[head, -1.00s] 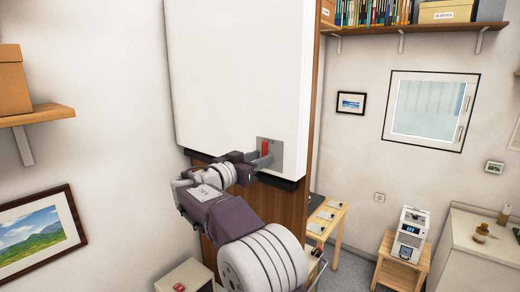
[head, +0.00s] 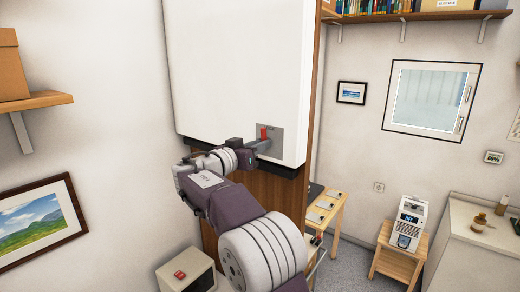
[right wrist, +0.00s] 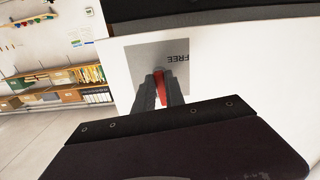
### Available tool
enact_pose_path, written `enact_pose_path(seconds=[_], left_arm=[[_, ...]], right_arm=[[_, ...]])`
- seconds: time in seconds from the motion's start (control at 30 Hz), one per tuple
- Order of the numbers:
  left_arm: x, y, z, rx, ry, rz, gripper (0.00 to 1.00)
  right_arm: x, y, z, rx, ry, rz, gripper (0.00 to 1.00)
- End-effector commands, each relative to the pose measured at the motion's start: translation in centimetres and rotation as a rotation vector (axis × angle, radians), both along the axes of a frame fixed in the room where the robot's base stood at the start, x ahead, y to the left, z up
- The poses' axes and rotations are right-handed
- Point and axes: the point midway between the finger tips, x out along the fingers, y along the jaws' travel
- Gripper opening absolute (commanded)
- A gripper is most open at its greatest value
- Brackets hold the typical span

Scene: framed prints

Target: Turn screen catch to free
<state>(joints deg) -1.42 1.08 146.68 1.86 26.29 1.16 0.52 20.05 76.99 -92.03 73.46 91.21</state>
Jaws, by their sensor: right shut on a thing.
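The white screen (head: 240,70) fills the upper middle of the head view. Near its lower right corner is a grey plate (head: 276,140) with a red catch (head: 264,132). My right gripper (head: 260,146) reaches the catch from the lower left. In the right wrist view, its two dark fingers (right wrist: 160,92) are shut on the red catch (right wrist: 161,83), one on each side. The grey plate (right wrist: 130,60) there bears the word FREE, seen upside down. The fingers partly hide the catch. My left gripper is not in view.
A wooden shelf (head: 40,102) with a box is on the left wall, above a framed landscape (head: 42,221). A box with a red button (head: 186,276) stands low at left. A small table (head: 322,212) and a stand with a machine (head: 400,250) are at right.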

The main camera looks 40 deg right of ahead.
Motion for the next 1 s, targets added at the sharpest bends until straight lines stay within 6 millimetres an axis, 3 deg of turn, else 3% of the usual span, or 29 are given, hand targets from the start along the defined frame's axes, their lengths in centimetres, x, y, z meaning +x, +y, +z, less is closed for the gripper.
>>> enact_pose_path(seconds=[0.4,1.0], left_arm=[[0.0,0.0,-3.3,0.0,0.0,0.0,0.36],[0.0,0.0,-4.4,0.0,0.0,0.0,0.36]], right_arm=[[0.1,0.1,-0.1,-0.106,0.347,0.001,0.0],[0.3,0.1,0.0,-0.265,0.897,0.003,0.0]])
